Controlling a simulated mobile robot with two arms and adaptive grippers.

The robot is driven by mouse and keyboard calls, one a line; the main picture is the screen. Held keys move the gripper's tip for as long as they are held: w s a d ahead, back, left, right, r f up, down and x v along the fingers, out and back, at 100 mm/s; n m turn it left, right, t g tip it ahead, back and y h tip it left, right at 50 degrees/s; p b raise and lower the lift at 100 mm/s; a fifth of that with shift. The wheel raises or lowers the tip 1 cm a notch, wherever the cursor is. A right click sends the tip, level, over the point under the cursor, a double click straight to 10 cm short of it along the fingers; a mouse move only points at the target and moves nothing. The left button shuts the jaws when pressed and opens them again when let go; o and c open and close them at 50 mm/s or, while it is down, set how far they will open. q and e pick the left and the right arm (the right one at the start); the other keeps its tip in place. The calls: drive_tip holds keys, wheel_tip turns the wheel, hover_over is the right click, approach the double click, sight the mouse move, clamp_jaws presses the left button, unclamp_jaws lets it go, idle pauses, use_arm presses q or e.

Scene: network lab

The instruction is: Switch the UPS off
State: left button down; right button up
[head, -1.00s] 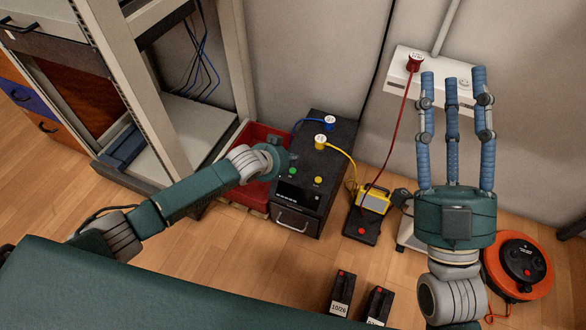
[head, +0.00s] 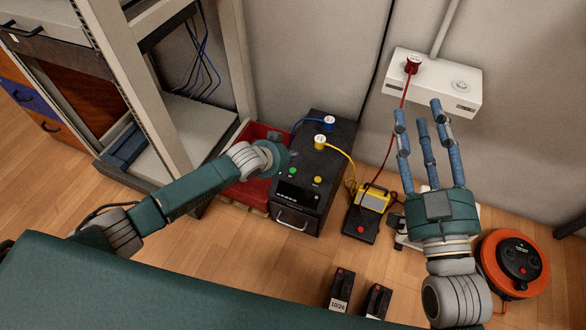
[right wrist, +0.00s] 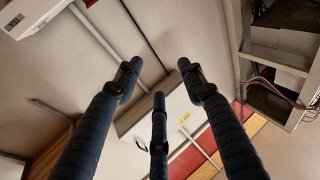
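The UPS appears to be the black box (head: 342,140) on the floor in the head view. A blue plug (head: 329,123) and a yellow plug (head: 320,143) sit on its top. Its near side has a green button (head: 293,171), a yellow button (head: 317,180), a dark display strip (head: 298,194) and a handle. My left gripper (head: 280,158) is at the left edge of the UPS, above the red bin; its fingers are mostly hidden and I cannot tell whether it touches. My right gripper (head: 426,118) is open and empty, fingers pointing up, right of the UPS; its spread fingers also show in the right wrist view (right wrist: 158,85).
A rack (head: 180,130) and a red bin (head: 226,190) stand left of the UPS. A yellow device (head: 374,199), an orange cable reel (head: 490,264) and two black blocks (head: 341,290) are on the floor. A white wall outlet box (head: 430,80) holds a red plug (head: 413,64).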

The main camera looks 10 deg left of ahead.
use_arm(q)
drive_tip(key=shift+r+p, duration=0.35)
drive_tip(key=shift+r, duration=0.1)
use_arm(e)
drive_tip(key=shift+w+d+f+g+h, duration=0.15)
drive_tip(key=shift+f+g, duration=0.2)
drive_tip(key=shift+f, duration=0.45)
drive_tip(key=shift+f+g+h, duration=0.2)
drive_tip(key=shift+f+g, duration=0.2)
drive_tip(key=shift+f, duration=0.4)
drive_tip(key=shift+w+d+f+g+h, duration=0.15)
drive_tip(key=shift+f+g, duration=0.2)
drive_tip(key=shift+f, duration=0.45)
drive_tip(key=shift+s, duration=0.1)
